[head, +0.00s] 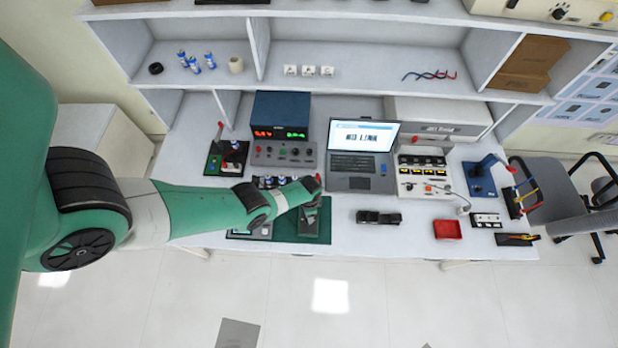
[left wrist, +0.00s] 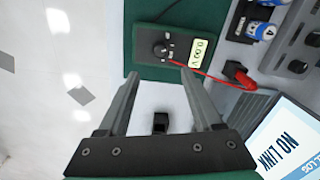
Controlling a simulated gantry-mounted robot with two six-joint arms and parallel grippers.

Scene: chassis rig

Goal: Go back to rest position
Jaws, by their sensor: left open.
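My left arm comes in from the left in the head view and reaches over the bench. Its gripper (head: 309,222) is above the dark green mat (head: 312,237). In the left wrist view my left gripper (left wrist: 156,82) is open, its two fingers wide apart with nothing held between them. A dark meter (left wrist: 172,50) with a knob and a small lit display lies on the mat, beyond the fingertips. A dark block shows between the finger bases; I cannot tell what it is. My right gripper is not in view.
A laptop (head: 363,150) stands right of the arm, below the shelf. A power supply (head: 282,130) stands behind the arm. A black item (head: 378,217) and a red tray (head: 447,230) lie on the right. A red cable (left wrist: 212,78) runs from the meter.

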